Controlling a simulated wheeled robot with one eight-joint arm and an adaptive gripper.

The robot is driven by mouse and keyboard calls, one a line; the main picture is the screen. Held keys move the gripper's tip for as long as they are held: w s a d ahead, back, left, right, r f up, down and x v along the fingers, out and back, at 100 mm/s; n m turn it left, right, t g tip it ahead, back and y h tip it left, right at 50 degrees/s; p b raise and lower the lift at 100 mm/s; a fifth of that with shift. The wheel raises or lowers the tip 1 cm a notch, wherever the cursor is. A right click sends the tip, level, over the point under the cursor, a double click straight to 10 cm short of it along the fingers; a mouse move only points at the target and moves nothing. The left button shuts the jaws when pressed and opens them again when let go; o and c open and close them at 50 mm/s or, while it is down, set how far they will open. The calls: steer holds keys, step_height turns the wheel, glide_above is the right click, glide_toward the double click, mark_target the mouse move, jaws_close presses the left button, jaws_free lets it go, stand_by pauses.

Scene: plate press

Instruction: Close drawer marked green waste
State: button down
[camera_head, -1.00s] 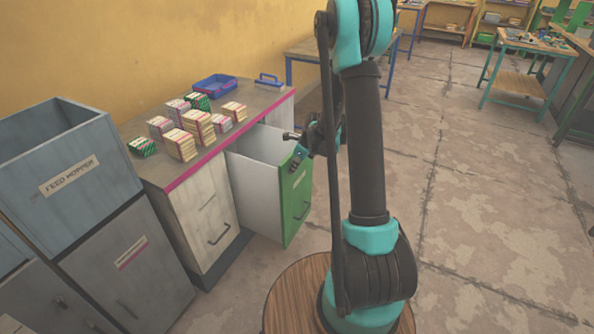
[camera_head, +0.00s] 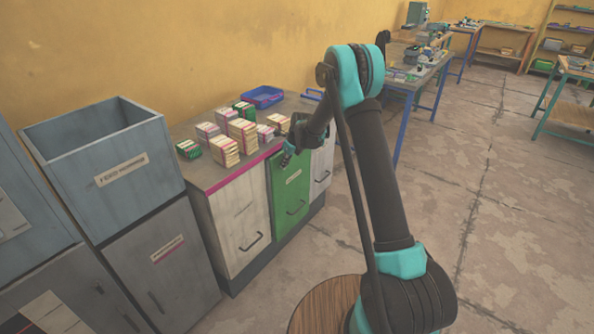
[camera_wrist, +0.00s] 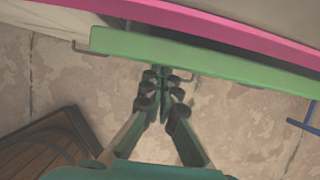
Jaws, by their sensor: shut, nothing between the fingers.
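In the wrist view the green front's top edge (camera_wrist: 210,56) lies under the pink counter edge, with a narrow dark gap between. My gripper (camera_head: 287,160) is at the upper part of the green front. In the wrist view my gripper (camera_wrist: 163,78) is shut and empty, its fingertips at or against the green front. Exact contact is hard to tell.
Several paper stacks (camera_head: 242,134) and a blue tray (camera_head: 262,96) stand on the counter. The feed hopper (camera_head: 108,160) and grey cabinets are at left. A blue-legged table (camera_head: 412,88) stands behind at right. The floor (camera_head: 480,215) at right is open.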

mark_target(279, 161)
steer(key=shift+w+a, duration=0.55)
steer(key=shift+a, duration=0.2)
steer(key=shift+w+a, duration=0.5)
steer(key=shift+a, duration=0.2)
steer(key=shift+r, duration=0.1)
